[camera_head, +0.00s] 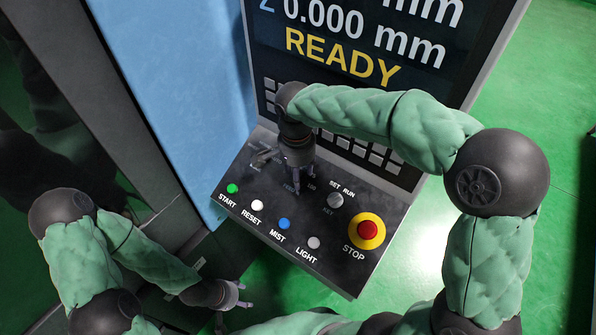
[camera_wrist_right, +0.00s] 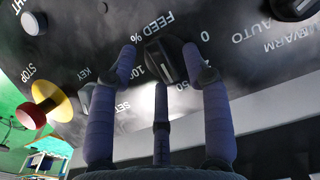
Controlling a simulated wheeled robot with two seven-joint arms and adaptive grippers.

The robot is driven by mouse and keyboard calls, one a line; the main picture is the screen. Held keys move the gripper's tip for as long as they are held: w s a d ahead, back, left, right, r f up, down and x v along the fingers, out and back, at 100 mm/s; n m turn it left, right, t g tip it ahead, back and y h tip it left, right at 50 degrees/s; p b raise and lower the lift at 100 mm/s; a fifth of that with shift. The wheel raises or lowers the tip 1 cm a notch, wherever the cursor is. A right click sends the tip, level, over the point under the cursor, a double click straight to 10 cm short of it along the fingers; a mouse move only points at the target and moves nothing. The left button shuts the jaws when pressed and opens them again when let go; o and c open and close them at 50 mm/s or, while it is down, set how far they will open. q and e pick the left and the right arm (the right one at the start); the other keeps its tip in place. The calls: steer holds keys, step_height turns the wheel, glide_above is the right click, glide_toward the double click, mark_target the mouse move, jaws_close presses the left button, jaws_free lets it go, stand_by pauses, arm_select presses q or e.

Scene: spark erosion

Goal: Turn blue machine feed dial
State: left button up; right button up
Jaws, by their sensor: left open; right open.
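The feed dial (camera_wrist_right: 167,62) is a black knob on the dark control panel (camera_head: 345,272), with "FEED %" and numbers printed around it in the right wrist view. My right gripper (camera_wrist_right: 160,58) is open, with its fingers spread on both sides of the dial and a third finger below it. I cannot tell whether the fingers touch the dial. In the head view my right gripper (camera_head: 300,182) is over the panel and hides most of the dial. My left gripper (camera_head: 240,296) is open and empty, low in the picture, left of the panel's lower edge.
The panel also carries a red and yellow stop button (camera_head: 367,230), a key switch (camera_head: 335,200) and start (camera_head: 232,188), reset (camera_head: 257,205), mist (camera_head: 284,223) and light (camera_head: 313,242) buttons. A screen (camera_head: 370,45) reading READY stands above. Green floor lies to the right.

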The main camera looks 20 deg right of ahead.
step_height(320, 180, up, 12)
steer(key=shift+s+a, duration=0.15)
steer(key=shift+a, duration=0.05)
steer(key=shift+f, duration=0.15)
stand_by(0.5)
